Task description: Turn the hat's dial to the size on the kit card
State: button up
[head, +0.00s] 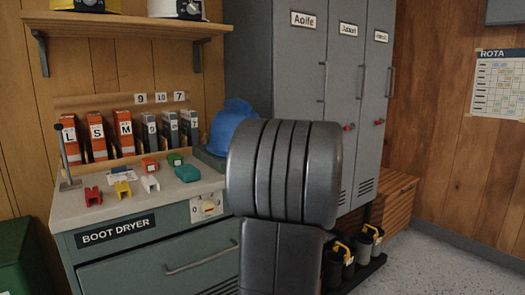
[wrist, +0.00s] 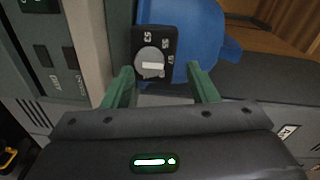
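The blue hat (head: 232,124) sits at the right end of the counter, partly hidden behind my arm. In the wrist view the hat (wrist: 205,35) carries a black plate with a round grey dial (wrist: 149,62). The dial has a white bar lying roughly sideways. Size numbers, seemingly 53, 55 and 57, run around its upper and right side; which one the bar marks is unclear. My gripper (wrist: 158,72) is open, its green fingers on either side of the dial, with gaps visible. A small pale card (head: 118,174) lies on the counter; its writing is unreadable and I cannot tell whether it is the kit card.
The counter (head: 140,207) holds red, yellow, white and green small items, upright binders marked L, S, M and numbers, and a metal stand (head: 66,160). Grey lockers (head: 300,70) stand behind my arm. A rota (head: 499,84) hangs on the right wall.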

jog(key=p+v, duration=0.1)
jog(key=v, duration=1)
jog(key=shift+s+d, duration=0.2)
jog(key=shift+s, duration=0.2)
jog(key=shift+w, duration=0.1)
jog(key=b+x, duration=0.1)
jog(key=x, duration=1.2)
jog(key=shift+w+a, duration=0.2)
jog(key=shift+w, duration=0.1)
